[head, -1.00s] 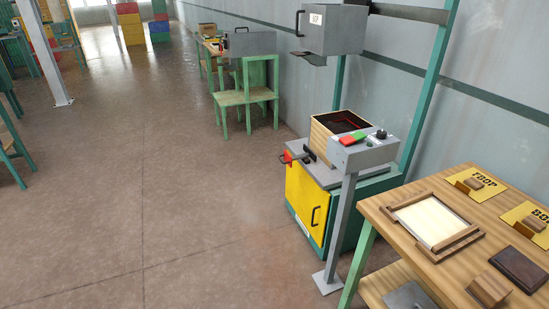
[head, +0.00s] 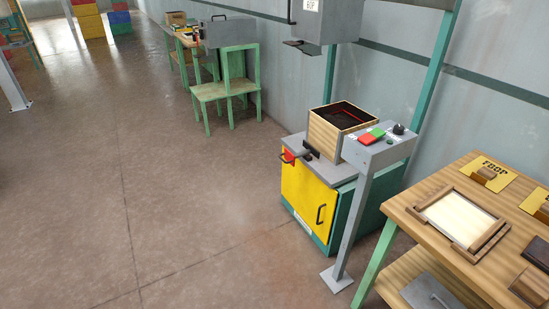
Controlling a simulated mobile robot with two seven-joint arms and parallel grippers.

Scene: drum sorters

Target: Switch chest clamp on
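An open-topped wooden chest (head: 323,136) with a dark inside sits on the grey top of a green and yellow cabinet (head: 305,191). A black clamp-like part (head: 311,152) lies against the front of the chest; I cannot tell whether it presses on it. A grey control box (head: 382,153) on a post stands to the right of the chest. It carries a red button (head: 367,140), a green button (head: 377,132) and a black knob (head: 399,129). Neither of my grippers is in view.
A wooden table (head: 412,214) with a framed tray (head: 449,219) and yellow cards stands at the right. A grey box unit (head: 323,22) hangs above the cabinet. A green chair (head: 226,92) stands farther back.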

